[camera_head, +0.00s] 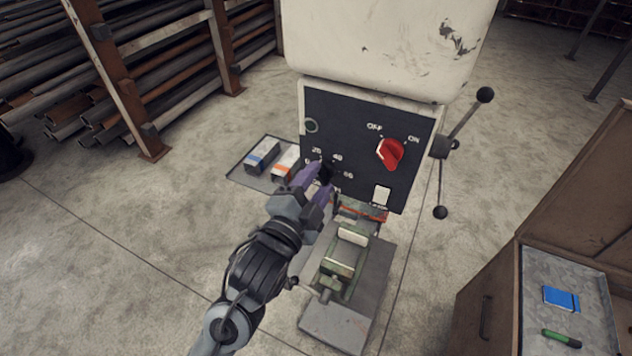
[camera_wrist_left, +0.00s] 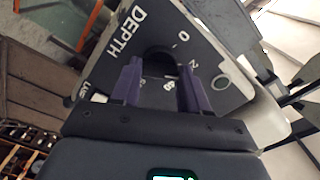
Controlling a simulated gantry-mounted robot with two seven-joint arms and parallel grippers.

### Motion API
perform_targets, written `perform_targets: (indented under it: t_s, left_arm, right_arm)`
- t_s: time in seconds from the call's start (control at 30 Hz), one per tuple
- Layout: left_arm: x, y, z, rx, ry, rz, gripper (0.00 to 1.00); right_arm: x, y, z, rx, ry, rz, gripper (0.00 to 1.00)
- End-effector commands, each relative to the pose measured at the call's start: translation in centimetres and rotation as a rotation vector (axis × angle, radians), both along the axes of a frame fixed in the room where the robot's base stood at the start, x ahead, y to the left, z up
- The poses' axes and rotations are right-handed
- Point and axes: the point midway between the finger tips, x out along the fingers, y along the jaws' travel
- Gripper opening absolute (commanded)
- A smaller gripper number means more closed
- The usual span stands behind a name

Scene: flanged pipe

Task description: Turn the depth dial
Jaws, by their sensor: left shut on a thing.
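The depth dial (camera_head: 327,170) is a dark knob low on the left of the drill press's black control panel (camera_head: 345,115), with numbers around it. My left gripper (camera_head: 320,182) reaches it from the lower left, its purple fingers shut on the dial and hiding part of it. In the left wrist view the black dial (camera_wrist_left: 160,60) sits between the two purple fingers (camera_wrist_left: 160,85), with the word DEPTH and some numbers printed beside it. The dial's pointer position cannot be made out. My right gripper is not in view.
A red OFF/ON switch (camera_head: 390,153) is right of the dial. A lever with black ball ends (camera_head: 440,148) sticks out at the panel's right. A green vise (camera_head: 343,262) stands below. A tray with two boxes (camera_head: 245,177) lies left. A cabinet (camera_head: 490,300) stands at right.

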Motion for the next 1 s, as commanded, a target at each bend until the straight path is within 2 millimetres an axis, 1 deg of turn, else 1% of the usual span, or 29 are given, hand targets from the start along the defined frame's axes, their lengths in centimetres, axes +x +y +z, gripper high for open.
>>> perform_targets:
  t_s: [0.27,0.47,0.67,1.0]
  left_arm:
    - [0.0,0.0,0.0,-0.016,0.009,0.000,0.14]
    - [0.0,0.0,0.2,-0.084,0.042,0.000,0.14]
    - [0.0,-0.1,0.4,-0.215,0.106,-0.001,0.14]
    - [0.0,0.0,0.4,-0.503,0.247,0.001,0.14]
  right_arm:
    - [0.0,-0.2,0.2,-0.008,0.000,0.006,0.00]
    - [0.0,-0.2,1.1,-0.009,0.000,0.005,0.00]
    - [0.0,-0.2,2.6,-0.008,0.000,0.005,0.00]
    - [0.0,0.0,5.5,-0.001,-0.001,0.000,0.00]
